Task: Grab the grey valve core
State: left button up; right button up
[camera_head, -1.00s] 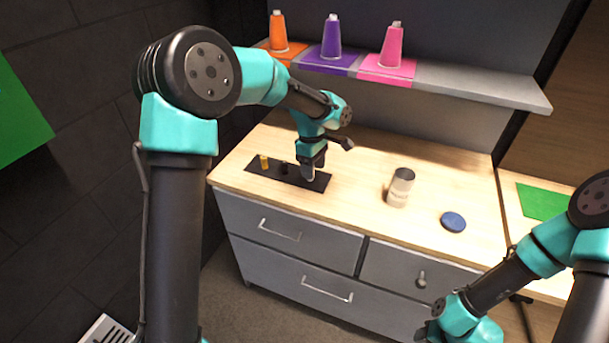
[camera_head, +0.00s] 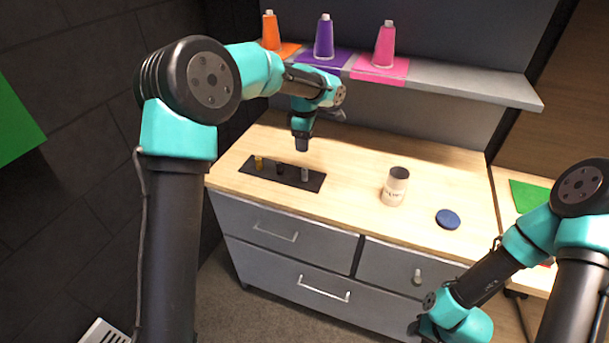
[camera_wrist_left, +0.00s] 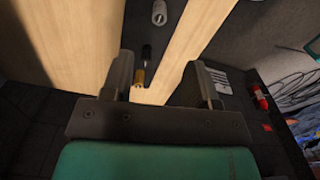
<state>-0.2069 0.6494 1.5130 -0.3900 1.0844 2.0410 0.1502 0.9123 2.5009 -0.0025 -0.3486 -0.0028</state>
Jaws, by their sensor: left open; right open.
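The grey valve core (camera_head: 305,174) stands upright at the right end of a black strip (camera_head: 265,171) on the wooden counter. It also shows at the top of the left wrist view (camera_wrist_left: 159,13). A black core (camera_head: 280,168) and a gold core (camera_head: 259,162) stand on the same strip. My left gripper (camera_head: 301,147) is open and empty, above and slightly behind the grey core. In the left wrist view its two fingers (camera_wrist_left: 160,85) are apart, with the gold core between them in the picture. My right gripper (camera_head: 420,330) is low at the front; its fingers are hard to make out.
A light can (camera_head: 395,187) and a blue disc (camera_head: 447,219) stand right of the strip on the counter (camera_head: 345,175). A shelf (camera_head: 460,88) behind carries orange, purple and pink cones. Counter space between strip and can is clear.

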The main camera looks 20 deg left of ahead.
aim_at(305, 169)
pick_arm(q)
notch_tip(305, 169, down, 9)
jog(key=shift+r, duration=0.1)
dwell(0.4)
jog(key=shift+w+d+f, duration=0.1)
jog(key=shift+f, duration=2.55)
jog(key=c, duration=1)
